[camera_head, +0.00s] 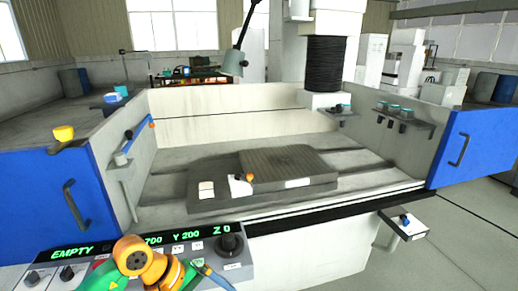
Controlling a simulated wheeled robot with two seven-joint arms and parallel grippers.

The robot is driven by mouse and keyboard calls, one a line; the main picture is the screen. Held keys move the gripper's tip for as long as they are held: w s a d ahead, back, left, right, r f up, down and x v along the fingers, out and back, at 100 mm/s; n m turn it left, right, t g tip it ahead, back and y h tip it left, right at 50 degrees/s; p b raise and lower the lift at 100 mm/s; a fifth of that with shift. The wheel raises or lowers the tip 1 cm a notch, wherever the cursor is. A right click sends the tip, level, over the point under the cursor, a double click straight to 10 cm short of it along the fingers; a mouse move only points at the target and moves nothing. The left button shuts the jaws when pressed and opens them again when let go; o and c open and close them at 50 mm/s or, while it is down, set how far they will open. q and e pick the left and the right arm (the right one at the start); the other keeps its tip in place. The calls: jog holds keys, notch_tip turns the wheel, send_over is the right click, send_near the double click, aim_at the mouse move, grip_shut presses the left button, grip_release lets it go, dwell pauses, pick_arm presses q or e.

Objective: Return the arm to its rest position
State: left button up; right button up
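An orange, yellow and green jointed part (145,262), which looks like a piece of my own arm, shows at the bottom left. It stands in front of the control panel (232,270) and hides part of its face. I cannot make out gripper fingers on it, nor which arm it belongs to. No gripper shows elsewhere in the view. The panel's green display reads EMPTY, then 700, Y 200 and Z 0, partly covered. A black knob (230,243) stands on the panel's right part.
Behind the panel is the open machine tank with a dark block (285,163) on its bed. Blue doors flank it, left (50,192) and right (476,146), with projecting handles. A small shelf (404,224) juts out at right. Clear floor (465,240) lies at far right.

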pick_arm(q)
jog(key=w+d+f+n+t+h, duration=0.1)
jog(key=w+d+n+t+h, duration=0.2)
jog(key=n, duration=0.8)
jog(key=d+f+n+t+h, duration=0.2)
jog(key=d+n+t+h, duration=0.15)
jog(key=n+h, duration=0.45)
jog(key=a+f+n+t+y, duration=0.1)
jog(key=a+f+n+y, duration=0.25)
jog(key=f+n, duration=0.35)
jog(key=s+a+f+n+t+y, duration=0.1)
jog(key=a+f+n+t+y, duration=0.25)
jog(key=n, duration=0.65)
jog(key=a+f+n+y, duration=0.3)
jog(key=f+n+y, duration=0.2)
jog(key=f+n, duration=0.25)
jog(key=s+a+f+n+g+y, duration=0.3)
jog(key=s+a+f+n+g, duration=0.1)
jog(key=s+f+n, duration=0.5)
jog(key=s+f+n+g+y, duration=0.1)
jog(key=s+f+n+g, duration=0.2)
jog(key=s, duration=0.9)
jog(key=s+a+f+n+g+y, duration=0.1)
jog(key=s+f+n+g, duration=0.3)
jog(key=s, duration=0.9)
notch_tip(320, 180, down, 2)
jog(key=shift+a+n, duration=0.3)
jog(key=shift+n, duration=0.75)
